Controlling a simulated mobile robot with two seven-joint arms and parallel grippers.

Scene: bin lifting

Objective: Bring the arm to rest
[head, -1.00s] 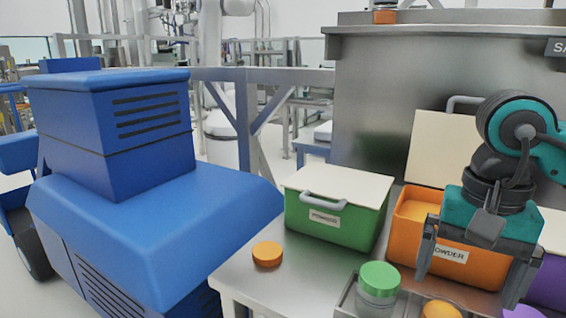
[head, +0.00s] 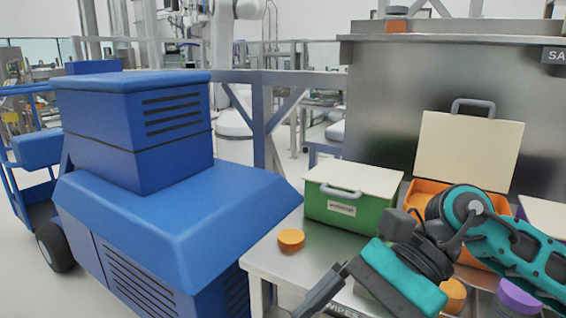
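My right arm comes in from the right, and its teal and black gripper (head: 350,298) is low over the front of the steel table (head: 275,262). It is tilted with its fingers toward the lower left. One dark finger shows, set at the outer end of the gripper body, so it looks open; the other finger is cut off or hidden. I see nothing held. My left gripper is not in view.
A closed green bin (head: 345,214) stands behind the gripper. An orange bin (head: 428,188) with its cream lid (head: 468,150) raised is partly hidden by my arm. An orange disc (head: 291,239), orange lid (head: 453,295) and purple lid (head: 519,296) are nearby. A blue machine (head: 170,215) stands left.

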